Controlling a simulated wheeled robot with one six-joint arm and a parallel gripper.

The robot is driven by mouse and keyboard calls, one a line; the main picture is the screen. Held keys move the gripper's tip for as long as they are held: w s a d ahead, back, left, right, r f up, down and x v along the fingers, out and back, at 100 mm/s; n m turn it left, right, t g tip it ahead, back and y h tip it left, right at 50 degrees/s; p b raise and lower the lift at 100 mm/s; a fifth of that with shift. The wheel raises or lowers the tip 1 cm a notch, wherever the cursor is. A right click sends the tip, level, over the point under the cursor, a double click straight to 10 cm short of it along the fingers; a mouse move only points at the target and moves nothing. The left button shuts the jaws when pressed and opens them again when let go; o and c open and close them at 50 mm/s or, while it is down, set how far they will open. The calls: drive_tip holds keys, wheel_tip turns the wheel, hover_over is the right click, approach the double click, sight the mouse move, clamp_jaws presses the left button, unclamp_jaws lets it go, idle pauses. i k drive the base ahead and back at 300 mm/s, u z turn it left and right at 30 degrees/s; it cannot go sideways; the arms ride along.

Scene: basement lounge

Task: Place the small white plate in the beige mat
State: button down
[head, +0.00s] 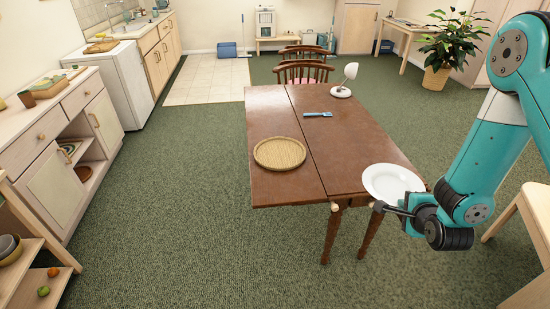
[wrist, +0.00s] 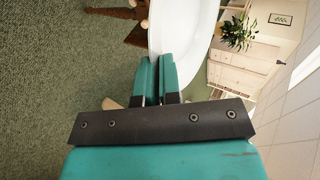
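The white plate (head: 393,183) is round and empty, at the near right corner of the brown table, partly past its edge. I cannot tell whether it rests on the tabletop or is just above it. The beige mat (head: 280,153) is a round woven piece with a raised rim, lying empty on the table left of the plate. My gripper (head: 378,207) is at the plate's near rim. In the wrist view my gripper's fingers (wrist: 158,78) are close together on the edge of the plate (wrist: 182,25); the exact contact is partly hidden.
The brown table (head: 345,130) holds a blue-handled utensil (head: 318,114) and a white lamp (head: 345,80) towards the back. The tabletop between plate and mat is clear. Wooden chairs (head: 303,70) stand at the far end. A pale wooden seat (head: 530,230) is at right.

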sight(280, 154)
drive_tip(key=u, duration=1.5)
drive_tip(key=i, duration=4.8)
drive_tip(key=z, duration=4.1)
